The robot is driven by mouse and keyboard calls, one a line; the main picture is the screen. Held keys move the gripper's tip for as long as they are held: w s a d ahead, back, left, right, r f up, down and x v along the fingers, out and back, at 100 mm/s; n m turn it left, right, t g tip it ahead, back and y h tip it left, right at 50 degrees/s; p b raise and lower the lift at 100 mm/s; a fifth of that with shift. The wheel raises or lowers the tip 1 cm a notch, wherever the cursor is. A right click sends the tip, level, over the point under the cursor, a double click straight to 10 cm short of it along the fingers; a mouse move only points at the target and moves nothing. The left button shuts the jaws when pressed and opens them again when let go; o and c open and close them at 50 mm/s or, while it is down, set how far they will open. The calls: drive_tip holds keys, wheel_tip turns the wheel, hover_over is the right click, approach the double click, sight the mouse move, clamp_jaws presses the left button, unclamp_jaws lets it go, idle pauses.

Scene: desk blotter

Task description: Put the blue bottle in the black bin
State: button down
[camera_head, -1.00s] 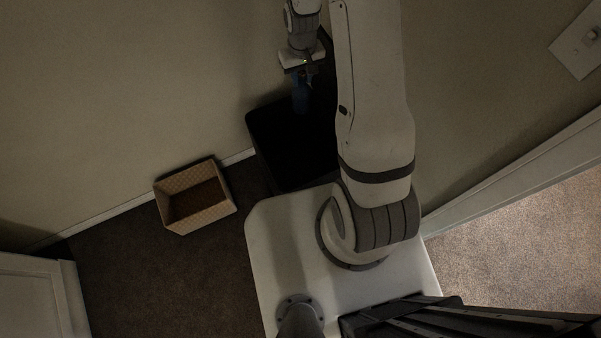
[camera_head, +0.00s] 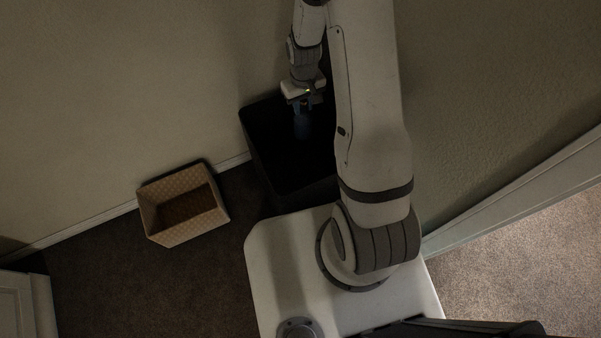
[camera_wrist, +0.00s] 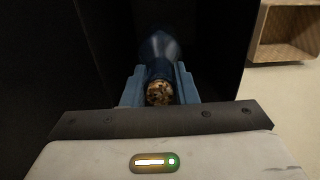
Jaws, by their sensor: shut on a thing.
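The black bin (camera_head: 262,140) stands on the floor against the wall, partly hidden by my arm. My gripper (camera_head: 303,108) is over the bin's opening, pointing down. It is shut on the blue bottle (camera_head: 302,126), which hangs below it, dim against the dark inside of the bin. In the wrist view the two blue-grey fingers of my gripper (camera_wrist: 160,88) clasp the neck of the bottle (camera_wrist: 158,48), with its cap end towards the camera. The dark bin walls (camera_wrist: 215,35) show around it. Whether the bottle touches the bottom cannot be told.
A tan woven basket (camera_head: 160,228) stands on the dark carpet left of the bin; it also shows in the wrist view (camera_wrist: 262,30). A white cabinet (camera_head: 22,305) is at the lower left. The carpet between them is clear.

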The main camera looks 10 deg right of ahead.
sight(303, 113)
wheel_tip(303, 113, down, 4)
drive_tip(key=shift+f+b, duration=0.1)
drive_tip(key=shift+b, duration=1.05)
drive_tip(key=c, duration=1.1)
unclamp_jaws()
wheel_tip(303, 113, up, 8)
drive_tip(key=shift+p, duration=0.85)
